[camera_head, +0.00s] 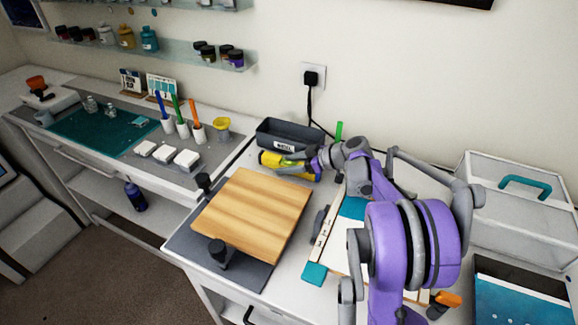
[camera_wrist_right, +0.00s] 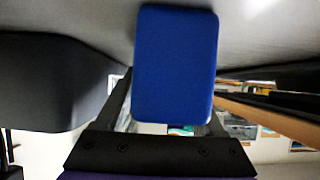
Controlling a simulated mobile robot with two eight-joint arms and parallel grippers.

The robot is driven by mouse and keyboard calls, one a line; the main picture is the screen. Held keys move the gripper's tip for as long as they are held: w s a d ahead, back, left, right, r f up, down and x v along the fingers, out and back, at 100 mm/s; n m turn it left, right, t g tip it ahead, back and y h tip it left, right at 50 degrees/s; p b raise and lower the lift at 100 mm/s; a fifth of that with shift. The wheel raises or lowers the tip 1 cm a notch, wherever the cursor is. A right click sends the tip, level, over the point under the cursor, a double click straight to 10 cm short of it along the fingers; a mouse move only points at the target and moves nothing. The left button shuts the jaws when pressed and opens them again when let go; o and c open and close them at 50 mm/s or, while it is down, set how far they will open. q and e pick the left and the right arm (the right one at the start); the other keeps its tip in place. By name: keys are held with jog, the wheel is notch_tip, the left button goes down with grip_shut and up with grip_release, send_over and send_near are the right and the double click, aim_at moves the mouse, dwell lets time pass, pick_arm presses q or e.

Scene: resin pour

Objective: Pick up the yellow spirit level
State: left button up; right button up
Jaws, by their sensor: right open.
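The yellow spirit level (camera_head: 268,159) lies on the right-hand worktop in the head view, just in front of a dark grey bin. My right gripper (camera_head: 286,163) reaches it from the right, with its grey fingers open at the level and partly covering it. I cannot tell whether the fingers touch it. In the right wrist view, the two fingers stand apart on either side of a blue rectangular face (camera_wrist_right: 176,65), which I cannot identify. The yellow of the level is not clear in that view. My left gripper is out of view.
The dark grey labelled bin (camera_head: 290,133) stands behind the level. A wooden board (camera_head: 252,215) lies on a dark base with black clamps in front. A black plug cable (camera_head: 309,105) hangs behind. A white box with a teal handle (camera_head: 525,187) stands at the right.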

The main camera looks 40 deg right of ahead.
grip_shut()
dwell(0.3)
